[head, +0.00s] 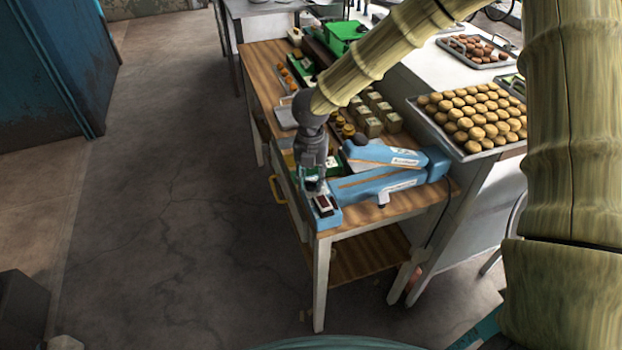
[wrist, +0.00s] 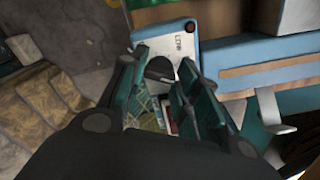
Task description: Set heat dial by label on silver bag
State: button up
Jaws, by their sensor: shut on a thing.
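The blue heat sealer (head: 378,183) lies along the near end of the wooden table, with its upper arm raised at an angle. Its near-left end has a white panel with a dark round dial (wrist: 160,68). My gripper (head: 313,184) points down over that end. In the wrist view, the fingers of my gripper (wrist: 160,75) are closed around the dial, one on each side. The dial's pointer and setting marks are too small or covered to read. I cannot make out a silver bag or its label for certain.
A dark red switch (head: 323,203) sits on the sealer's end beside my gripper. Several small pale blocks (head: 372,125) stand behind the sealer. A tray of round buns (head: 437,104) is on the white counter at right.

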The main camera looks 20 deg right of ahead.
jog(key=shift+m+b, duration=0.5)
jog(key=shift+m, duration=1.2)
jog(key=o, duration=1)
